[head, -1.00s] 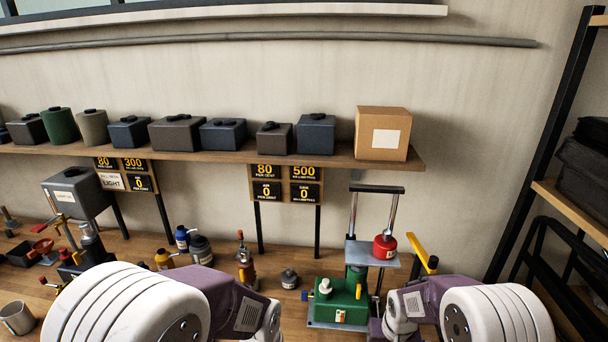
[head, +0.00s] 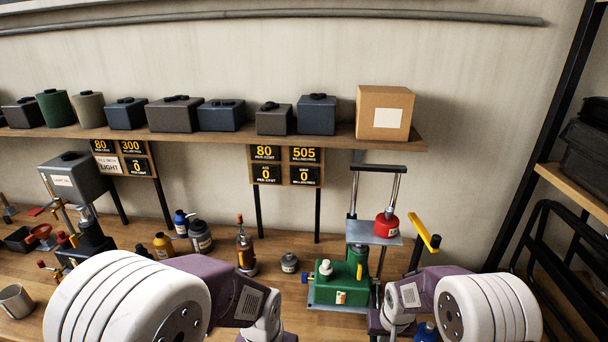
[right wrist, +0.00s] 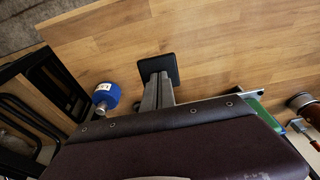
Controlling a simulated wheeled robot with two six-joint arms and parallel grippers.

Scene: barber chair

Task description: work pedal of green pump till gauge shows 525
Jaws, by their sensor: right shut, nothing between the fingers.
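The green pump (head: 340,287) stands on the bench, with a raised grey platform (head: 372,233) that carries a red canister (head: 387,225). A yellow lever (head: 423,230) slopes down to a black end at its right. The upper right display (head: 305,155) of the board above reads 505. My right gripper (right wrist: 158,75) is shut with nothing between its fingers, low beside the pump's right side; in the head view my arm hides its contact with the pedal. My left arm ends left of the pump at the bottom edge; its fingers are out of view.
A blue bottle (head: 426,331) stands close to my right gripper and shows in the right wrist view (right wrist: 106,95). A small grey canister (head: 289,262) stands left of the pump. A black shelf rack (head: 530,150) is at the right.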

